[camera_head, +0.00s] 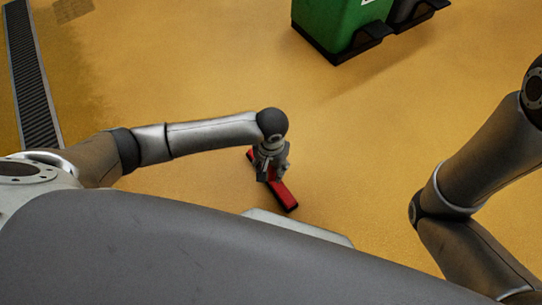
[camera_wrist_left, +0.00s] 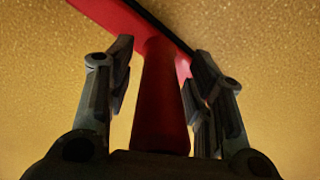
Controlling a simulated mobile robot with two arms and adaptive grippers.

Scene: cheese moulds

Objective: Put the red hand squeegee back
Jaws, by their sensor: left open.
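The red hand squeegee (camera_head: 286,194) lies on the yellow floor in the head view, just in front of my base. Its long head with a black edge runs slantwise. My left gripper (camera_head: 272,176) is right over it and hides its middle. In the left wrist view, the red handle (camera_wrist_left: 160,95) stands between the two open fingers of my left gripper (camera_wrist_left: 162,75), with a gap on both sides. The red head (camera_wrist_left: 115,15) crosses beyond the fingertips. My right arm shows at the right of the head view, but its gripper is out of view.
A green bin (camera_head: 335,25) stands at the top, with a dark bin (camera_head: 405,12) beside it. A drain grate (camera_head: 32,85) runs along the floor at the left. The yellow floor (camera_head: 370,140) between the squeegee and the bins is clear.

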